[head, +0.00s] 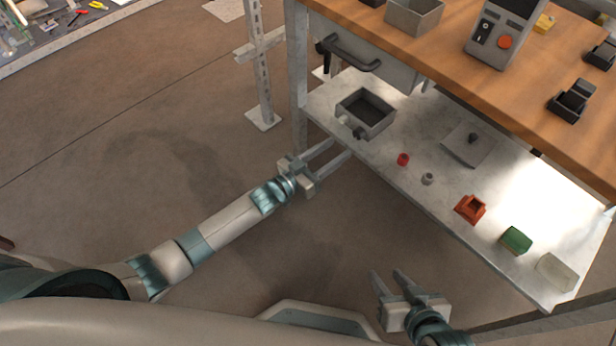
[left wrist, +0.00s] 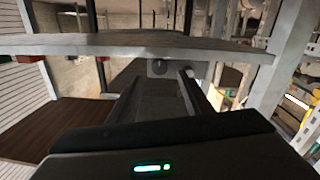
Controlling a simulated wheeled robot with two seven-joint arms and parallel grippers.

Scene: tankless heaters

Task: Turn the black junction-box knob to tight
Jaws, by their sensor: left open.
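The junction box (head: 382,122) is a grey open-topped box on the lower metal shelf, near its left front edge. Its black knob (head: 360,132) faces the front. In the left wrist view the round dark knob (left wrist: 158,66) shows between and beyond the fingertips, just past the shelf edge. My left gripper (head: 341,149) is open and empty, its fingers pointing at the knob from in front of the shelf, apart from it. The knob's setting is too small to read. My right gripper (head: 387,274) is open and empty, low in front of the shelf.
The lower shelf (head: 325,100) also holds a red cap (head: 403,159), a small grey part (head: 428,179), a red-orange block (head: 470,208) and a green block (head: 516,240). Above is a wooden worktop (head: 440,50) with a drawer handle (head: 350,55). A table leg stands left of the box.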

